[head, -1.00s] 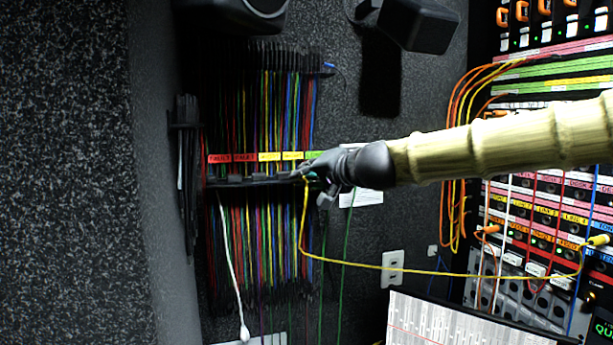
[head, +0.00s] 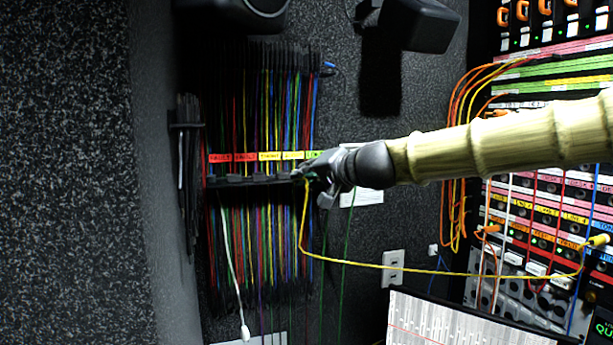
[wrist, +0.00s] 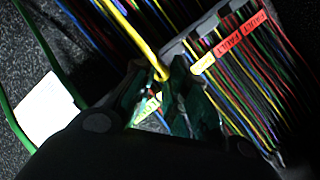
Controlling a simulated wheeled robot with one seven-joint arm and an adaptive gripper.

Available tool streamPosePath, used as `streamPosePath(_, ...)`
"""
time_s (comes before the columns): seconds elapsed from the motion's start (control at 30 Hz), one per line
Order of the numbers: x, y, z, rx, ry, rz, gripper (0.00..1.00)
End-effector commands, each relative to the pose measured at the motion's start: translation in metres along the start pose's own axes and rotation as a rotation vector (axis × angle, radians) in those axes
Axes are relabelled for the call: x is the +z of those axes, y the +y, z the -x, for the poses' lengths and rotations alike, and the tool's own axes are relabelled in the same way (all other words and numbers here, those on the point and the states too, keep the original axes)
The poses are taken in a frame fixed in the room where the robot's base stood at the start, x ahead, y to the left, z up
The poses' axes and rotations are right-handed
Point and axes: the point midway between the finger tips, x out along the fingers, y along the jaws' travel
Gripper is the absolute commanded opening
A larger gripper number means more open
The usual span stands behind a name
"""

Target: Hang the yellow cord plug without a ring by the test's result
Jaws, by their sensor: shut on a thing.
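A yellow cord (head: 400,268) runs from my gripper (head: 306,177) down and then right to a yellow plug (head: 599,240) at the patch panel. My gripper is shut on the cord's left end, at the right part of the cord rack (head: 240,181). In the wrist view the yellow cord (wrist: 143,45) enters between the dark green fingers (wrist: 168,105). The held plug is mostly hidden by the fingers. The rack has red FAULT labels (head: 220,158) at left, yellow labels (head: 269,156) in the middle and a green label (head: 314,154) at right, beside my gripper.
Many coloured cords hang densely in the rack. A white cord (head: 229,260) dangles in front. The patch panel (head: 545,200) stands at right, with a sheet or screen (head: 440,320) below. A wall outlet (head: 393,268) and a black speaker (head: 425,25) are near my arm.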

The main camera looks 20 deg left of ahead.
Motion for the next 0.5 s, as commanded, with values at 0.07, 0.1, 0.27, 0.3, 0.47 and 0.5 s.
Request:
streamPosePath(0.07, 0.0002, 0.0011, -0.0001, 0.000, 0.001, 0.000, 0.00)
streamPosePath(0.1, 0.0005, 0.0015, -0.0002, 0.000, 0.001, 0.000, 0.00)
streamPosePath(0.27, 0.0014, 0.0025, -0.0005, 0.000, 0.001, 0.000, 0.00)
streamPosePath(0.3, 0.0014, 0.0025, -0.0005, 0.000, 0.001, 0.000, 0.00)
streamPosePath(0.47, 0.0012, 0.0023, -0.0005, 0.000, 0.001, 0.000, 0.00)
streamPosePath(0.5, 0.0013, 0.0023, -0.0005, 0.000, 0.000, 0.000, 0.17)
